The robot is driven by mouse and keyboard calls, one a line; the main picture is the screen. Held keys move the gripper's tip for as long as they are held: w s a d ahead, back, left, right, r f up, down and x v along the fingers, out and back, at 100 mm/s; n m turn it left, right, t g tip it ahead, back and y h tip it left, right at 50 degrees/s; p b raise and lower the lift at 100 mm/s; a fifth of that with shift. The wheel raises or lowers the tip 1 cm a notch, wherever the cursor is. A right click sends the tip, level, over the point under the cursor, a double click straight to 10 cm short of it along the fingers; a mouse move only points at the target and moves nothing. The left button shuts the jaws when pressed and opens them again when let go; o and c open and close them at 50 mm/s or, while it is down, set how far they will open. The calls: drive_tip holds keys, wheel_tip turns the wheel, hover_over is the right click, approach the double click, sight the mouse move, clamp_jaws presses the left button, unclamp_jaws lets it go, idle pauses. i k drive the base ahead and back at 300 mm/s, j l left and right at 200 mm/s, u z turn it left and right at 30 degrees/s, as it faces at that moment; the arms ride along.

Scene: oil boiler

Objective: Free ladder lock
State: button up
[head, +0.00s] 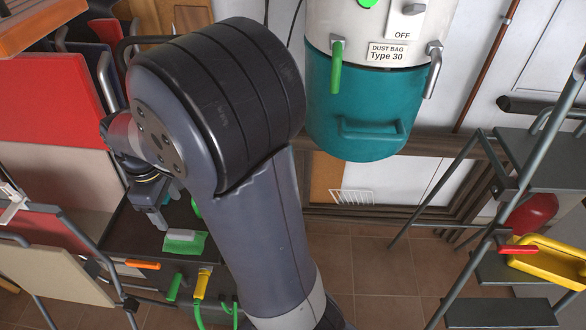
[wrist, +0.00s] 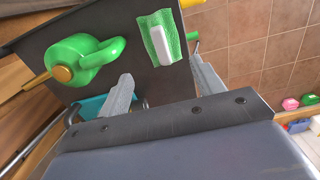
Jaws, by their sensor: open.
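A folding stepladder (head: 512,268) with dark treads and grey tube legs stands at the right edge of the head view, partly cut off. A small red lever (head: 519,249) shows at its middle tread; I take it for the ladder lock, but cannot tell its state. My gripper (head: 155,218) is at the left of the head view, far from the ladder, above a dark cart top. In the wrist view my gripper (wrist: 163,88) has its two fingers spread, with nothing between them. The ladder is not recognisable in the wrist view.
The dark cart top (head: 128,232) carries a green cloth (head: 184,246) with a white block. The wrist view also shows a green can (wrist: 85,58). A teal dust bag drum (head: 355,105) hangs at centre. A yellow item (head: 550,262) is by the ladder. Tiled floor (head: 375,280) between is clear.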

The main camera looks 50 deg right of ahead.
sight(503, 247)
drive_tip(key=z, duration=3.8)
